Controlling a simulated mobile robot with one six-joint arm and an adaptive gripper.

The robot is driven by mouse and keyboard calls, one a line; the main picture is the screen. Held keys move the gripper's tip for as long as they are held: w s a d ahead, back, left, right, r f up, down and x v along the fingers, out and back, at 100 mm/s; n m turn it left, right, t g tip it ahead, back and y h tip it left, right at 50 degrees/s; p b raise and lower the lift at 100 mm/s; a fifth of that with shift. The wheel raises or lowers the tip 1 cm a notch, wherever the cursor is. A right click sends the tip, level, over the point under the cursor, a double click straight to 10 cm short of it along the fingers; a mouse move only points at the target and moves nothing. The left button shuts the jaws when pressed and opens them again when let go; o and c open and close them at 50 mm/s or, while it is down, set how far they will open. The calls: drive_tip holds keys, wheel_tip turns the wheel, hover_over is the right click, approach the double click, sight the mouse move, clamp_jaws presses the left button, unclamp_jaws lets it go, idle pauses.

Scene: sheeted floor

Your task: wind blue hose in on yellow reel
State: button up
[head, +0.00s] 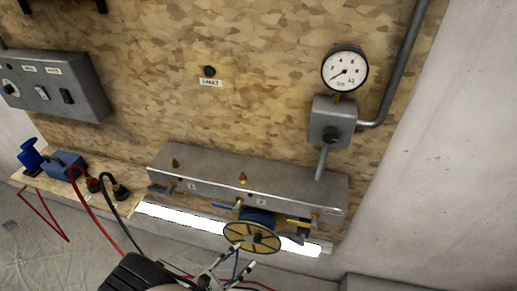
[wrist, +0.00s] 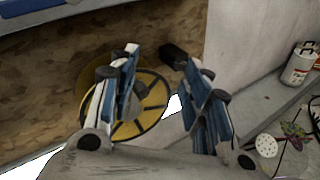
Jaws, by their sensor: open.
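The yellow reel (head: 267,243) has a round spoked flange and a dark hub, and sits below the front of the grey wall manifold. Blue hose (head: 259,217) shows coiled behind its flange, and a thin blue strand hangs below it. My gripper (head: 237,261) is open and empty in front of the reel's lower edge. In the wrist view, the reel (wrist: 135,128) appears behind and between the gripper's fingers (wrist: 163,60), partly hidden by the left one. A dark knob-like part (wrist: 173,53) shows between the fingertips; I cannot tell whether it is a crank handle.
A pressure gauge (head: 345,70) and pipe are above right. Red hose (head: 103,222) and black hose hang at left from a shelf. A white canister (wrist: 298,65) stands at right.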

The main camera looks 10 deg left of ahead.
drive_tip(key=w+d+r+m+g, duration=0.1)
drive_tip(key=d+r+m+g, duration=0.5)
drive_tip(key=d+r, duration=0.3)
drive_tip(key=w+d+r+m+g, duration=0.1)
drive_tip(key=d+r+m+g, duration=0.55)
drive_tip(key=r, duration=0.45)
drive_tip(key=s+d+r+m+t+y, duration=0.3)
drive_tip(key=s+d+r+m+y, duration=0.6)
drive_tip(key=s+r+m, duration=0.3)
wheel_tip(320, 180, up, 3)
drive_tip(key=shift+s+d+f+m+t, duration=0.15)
drive_tip(key=shift+s+d+m+t, duration=0.25)
drive_tip(key=shift+d+m, duration=0.2)
